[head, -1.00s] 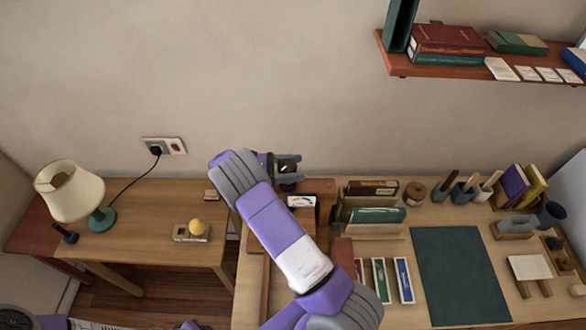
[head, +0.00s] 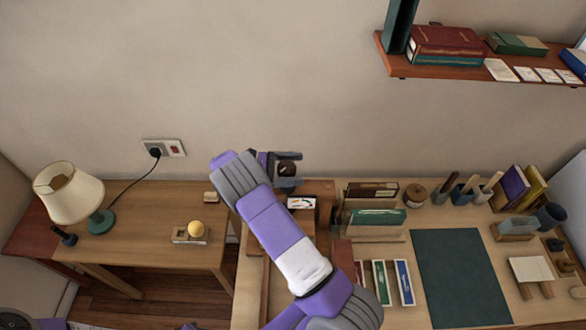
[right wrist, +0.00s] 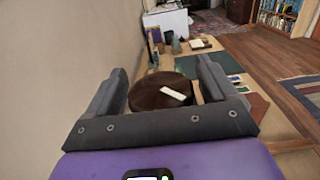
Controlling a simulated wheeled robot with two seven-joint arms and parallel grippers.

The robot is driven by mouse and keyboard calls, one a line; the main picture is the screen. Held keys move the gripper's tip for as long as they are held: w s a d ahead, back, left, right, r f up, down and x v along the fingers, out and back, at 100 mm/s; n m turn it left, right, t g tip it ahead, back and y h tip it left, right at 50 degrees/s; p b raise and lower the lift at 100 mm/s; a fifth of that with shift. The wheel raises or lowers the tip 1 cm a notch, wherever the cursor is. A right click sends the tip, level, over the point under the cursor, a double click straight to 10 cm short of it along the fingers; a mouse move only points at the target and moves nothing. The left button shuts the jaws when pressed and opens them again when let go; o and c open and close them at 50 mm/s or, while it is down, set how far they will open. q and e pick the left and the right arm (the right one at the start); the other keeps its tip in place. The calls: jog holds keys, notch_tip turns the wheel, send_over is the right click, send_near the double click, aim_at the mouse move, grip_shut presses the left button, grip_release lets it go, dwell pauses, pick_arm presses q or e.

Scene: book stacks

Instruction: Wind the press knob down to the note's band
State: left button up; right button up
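The press knob (right wrist: 158,92) is a dark brown disc with a white mark on top in the right wrist view. In the head view it shows as a small dark spot (head: 286,169) within my right gripper (head: 289,168). The fingers stand on both sides of it and look spread, with a narrow gap; contact is not clear. A white card with coloured marks (head: 301,203) sits just below the gripper. Its marks are too small to read, and I cannot tell which paper is the note. My right arm hides part of the desk. My left gripper is not in view.
Card holders (head: 374,214), a dark green mat (head: 460,277) and pen cups (head: 463,193) stand to the right on the desk. A book shelf (head: 400,70) hangs upper right.

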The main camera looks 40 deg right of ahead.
jog(key=shift+w+a+f, duration=0.15)
jog(key=shift+w+a, duration=0.2)
jog(key=shift+a, duration=0.05)
jog(key=shift+b+v, duration=0.55)
jog(key=shift+v, duration=2.7)
